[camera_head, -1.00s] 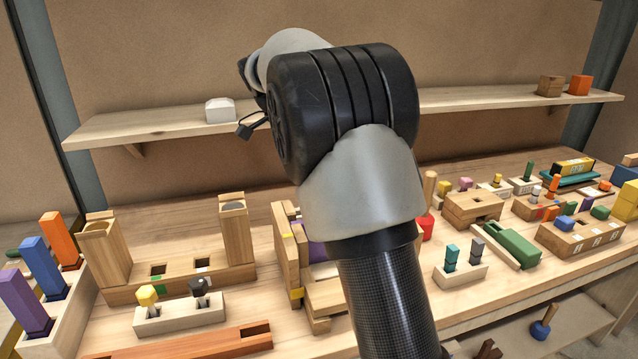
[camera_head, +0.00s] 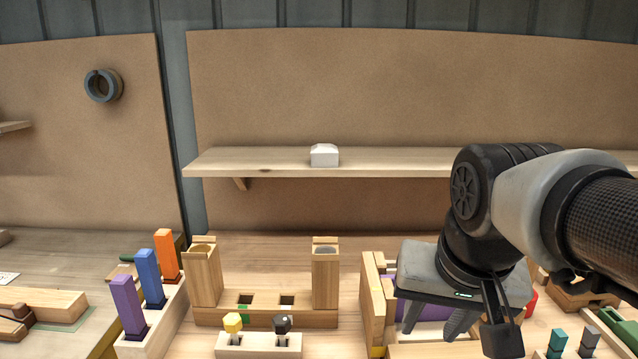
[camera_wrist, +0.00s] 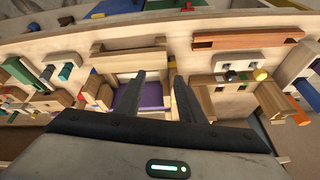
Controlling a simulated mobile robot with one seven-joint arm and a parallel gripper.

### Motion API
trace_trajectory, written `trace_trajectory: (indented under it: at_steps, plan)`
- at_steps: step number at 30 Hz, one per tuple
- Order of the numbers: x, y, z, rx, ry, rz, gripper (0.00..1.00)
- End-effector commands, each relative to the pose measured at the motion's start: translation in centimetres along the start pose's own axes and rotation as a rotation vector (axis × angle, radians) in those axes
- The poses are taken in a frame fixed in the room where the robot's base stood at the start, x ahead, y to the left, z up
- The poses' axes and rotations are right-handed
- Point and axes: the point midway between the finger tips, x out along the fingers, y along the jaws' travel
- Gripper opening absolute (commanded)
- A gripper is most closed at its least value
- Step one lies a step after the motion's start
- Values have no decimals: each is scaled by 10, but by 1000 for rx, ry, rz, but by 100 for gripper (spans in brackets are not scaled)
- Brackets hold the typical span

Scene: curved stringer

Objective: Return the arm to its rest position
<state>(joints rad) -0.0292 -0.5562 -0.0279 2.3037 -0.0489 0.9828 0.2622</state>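My gripper (camera_head: 436,322) hangs at the right of the head view, pointing down over the workbench. It also shows in the wrist view (camera_wrist: 158,88), with its two dark fingers apart and nothing between them. Behind and below it is a wooden frame (camera_head: 374,300) with a purple block inside; the purple block (camera_wrist: 152,96) also shows between the fingers in the wrist view. I cannot tell how far the fingertips are above the frame. My arm reaches in from the right edge, bent at the elbow.
A wooden stand with two posts (camera_head: 265,318) is left of my gripper. A rack with purple, blue and orange bars (camera_head: 165,325) stands further left. A shelf (camera_head: 255,161) holding a white block (camera_head: 324,155) runs behind the arm. Space above the shelf's left part is clear.

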Motion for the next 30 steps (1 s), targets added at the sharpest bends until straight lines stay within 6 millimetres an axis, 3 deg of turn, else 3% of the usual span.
trace_trajectory:
  at_steps: [7, 9, 14, 24, 30]
  plan:
    - [10, 3, 54, -237, 84, -34, 36]
    - [-15, 0, 40, -239, 80, -35, 36]
    - [-46, -2, 27, -237, 77, -34, 36]
    - [-128, -9, -8, -235, 77, -34, 36]
    - [-141, -10, -14, -235, 76, -34, 36]
